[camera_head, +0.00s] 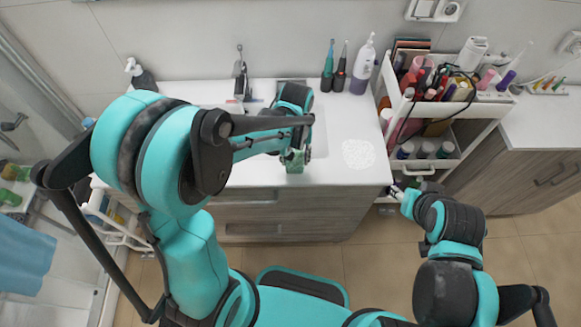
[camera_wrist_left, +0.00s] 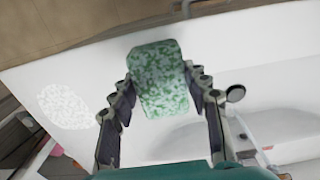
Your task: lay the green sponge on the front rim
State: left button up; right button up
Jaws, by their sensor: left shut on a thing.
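The green speckled sponge (camera_head: 295,165) is at the front rim (camera_head: 260,177) of the white sink counter. My left gripper (camera_head: 297,152) is shut on it from above. In the left wrist view the sponge (camera_wrist_left: 158,88) sits between the two fingers of my left gripper (camera_wrist_left: 162,76), over the white surface with the counter edge beyond it. I cannot tell whether the sponge touches the rim. My right gripper (camera_head: 401,190) is low beside the cart at the right; its fingers are too small to read.
A speckled white round patch (camera_head: 358,153) lies on the counter right of the sponge. A white pump bottle (camera_head: 363,66) and two electric toothbrushes (camera_head: 334,68) stand at the back. The cosmetics cart (camera_head: 440,165) stands at the right. The sink basin (camera_head: 318,135) lies behind the rim.

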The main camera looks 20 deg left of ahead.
pick_arm(q)
jog(key=shift+s+a+f, duration=0.35)
jog(key=shift+a+f, duration=0.05)
jog(key=shift+a, duration=0.15)
jog(key=shift+f+b, duration=0.75)
jog(key=shift+f, duration=1.25)
jog(key=shift+f, duration=0.15)
jog(key=o, duration=1)
